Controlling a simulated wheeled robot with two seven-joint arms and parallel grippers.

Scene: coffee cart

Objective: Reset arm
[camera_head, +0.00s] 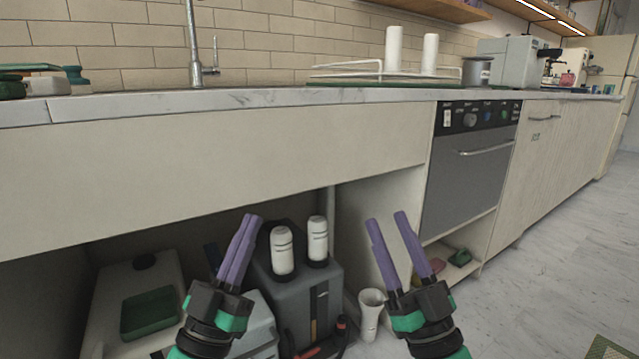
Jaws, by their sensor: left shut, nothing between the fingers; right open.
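My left gripper (247,222) is in the lower middle of the head view, with its purple fingers pointing up and close together. It is shut with nothing between the fingers. My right gripper (387,219) is to the right of it, also pointing up, with a gap between its purple fingers. It is open and empty. Both are in front of the open space under the counter and appear apart from everything around them.
The counter (250,99) runs across above both grippers. Beneath it stand a dark grey box (298,290) with two white bottles and a white cup (371,312). An oven (468,165) is to the right. Open floor (560,250) lies at far right.

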